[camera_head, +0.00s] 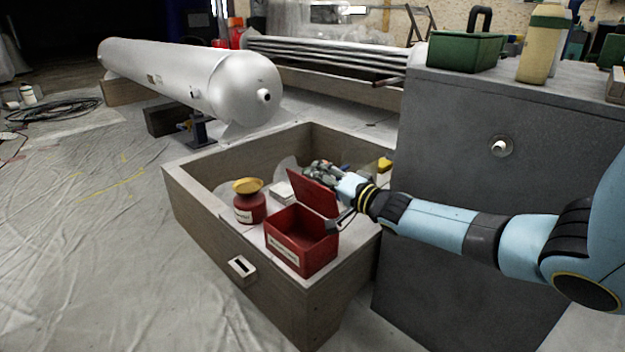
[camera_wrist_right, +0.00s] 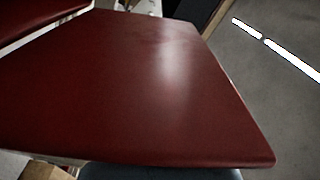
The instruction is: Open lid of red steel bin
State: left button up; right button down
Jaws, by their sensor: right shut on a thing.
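The red steel bin (camera_head: 318,257) stands in the front right corner of an open wooden drawer, with a white label on its front. Its lid (camera_head: 312,194) stands raised and tilted up at the back, leaving the dark inside open to view. My right gripper (camera_head: 319,171) is at the lid's upper edge, behind it, and is shut on the lid; its fingertips are partly hidden. In the right wrist view a large dark red panel, seemingly the lid (camera_wrist_right: 150,90), fills most of the picture. My left gripper is not in view.
A red jar with a yellow top (camera_head: 249,207) stands left of the bin in the drawer (camera_head: 205,203). The grey cabinet (camera_head: 470,130) rises close on the right, under my right arm. A silver tank (camera_head: 190,80) lies behind. The sheeted floor at left is mostly clear.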

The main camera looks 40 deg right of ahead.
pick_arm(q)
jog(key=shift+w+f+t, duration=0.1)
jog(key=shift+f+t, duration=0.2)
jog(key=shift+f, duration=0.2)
pick_arm(e)
jog(key=shift+w+d+m, duration=0.2)
jog(key=shift+d+m, duration=0.2)
jog(key=shift+d, duration=0.55)
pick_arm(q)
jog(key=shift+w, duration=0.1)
pick_arm(e)
jog(key=c, duration=1.3)
grip_release()
jog(key=shift+w+f, duration=0.1)
jog(key=shift+c, duration=0.2)
jog(key=s, duration=1.2)
jog(key=shift+d, duration=0.35)
jog(key=shift+f, duration=0.15)
